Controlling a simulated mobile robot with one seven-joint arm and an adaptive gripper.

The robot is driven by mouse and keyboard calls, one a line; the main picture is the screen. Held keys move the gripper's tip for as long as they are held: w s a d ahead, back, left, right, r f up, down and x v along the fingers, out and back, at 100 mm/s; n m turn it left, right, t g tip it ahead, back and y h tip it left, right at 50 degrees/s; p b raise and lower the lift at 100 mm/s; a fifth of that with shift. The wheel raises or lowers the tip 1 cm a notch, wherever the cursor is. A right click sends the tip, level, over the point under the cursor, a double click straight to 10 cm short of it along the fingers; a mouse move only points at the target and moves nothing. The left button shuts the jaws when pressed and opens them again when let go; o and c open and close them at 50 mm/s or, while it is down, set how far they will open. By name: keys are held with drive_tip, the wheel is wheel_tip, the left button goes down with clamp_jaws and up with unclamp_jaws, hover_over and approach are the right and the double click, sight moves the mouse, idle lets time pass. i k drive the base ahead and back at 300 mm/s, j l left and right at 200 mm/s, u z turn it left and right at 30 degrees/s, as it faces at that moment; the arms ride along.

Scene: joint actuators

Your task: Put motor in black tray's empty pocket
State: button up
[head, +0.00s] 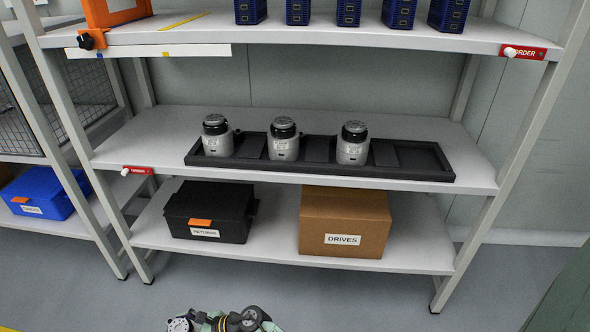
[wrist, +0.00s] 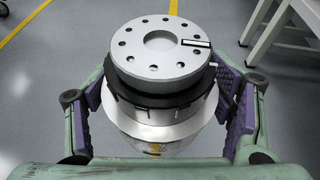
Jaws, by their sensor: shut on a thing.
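A motor (wrist: 150,68) fills the middle of the wrist view. It has a silver flange face with a ring of holes, a black collar and a light body. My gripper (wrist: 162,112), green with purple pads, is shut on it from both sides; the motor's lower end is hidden. The black tray (head: 325,173) lies on the middle shelf in the head view. Three similar motors, at left (head: 217,140), centre (head: 284,142) and right (head: 353,145), stand upright in it. The tray's right end (head: 418,160) holds no motor. My gripper is low in front of the shelves.
A black case (head: 208,212) and a cardboard box (head: 344,222) sit on the lower shelf. Upright posts (head: 520,140) flank the rack. The floor before it is clear.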

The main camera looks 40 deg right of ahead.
sight(417, 160)
drive_tip(key=k+j+z, duration=0.1)
drive_tip(key=z, duration=0.8)
